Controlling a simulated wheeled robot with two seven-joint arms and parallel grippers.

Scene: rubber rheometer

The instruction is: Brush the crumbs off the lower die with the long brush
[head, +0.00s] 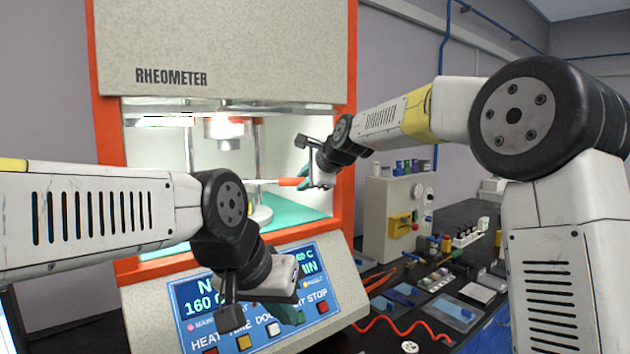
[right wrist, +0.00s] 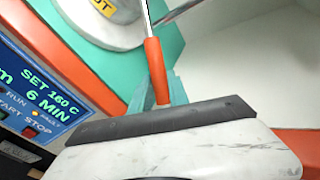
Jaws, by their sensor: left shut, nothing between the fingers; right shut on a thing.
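The long brush has an orange handle (head: 292,182) and a thin pale shaft reaching left into the rheometer's lit chamber. My right gripper (head: 308,177) is shut on the handle at the chamber's right side. The right wrist view shows the orange handle (right wrist: 155,68) between my teal fingers, with the shaft running out of the top edge. The lower die (head: 261,214) is a pale round block, partly hidden by my left arm; its rim and a yellow label show in the right wrist view (right wrist: 118,32). Bristles and crumbs cannot be made out. My left gripper (head: 292,316) is shut and empty before the control panel.
The orange chamber frame (head: 343,150) stands close to my right gripper. The upper die (head: 224,130) hangs above. The control panel (head: 340,290) lies below. A bench at the right holds a beige box (head: 392,215), small bottles and trays.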

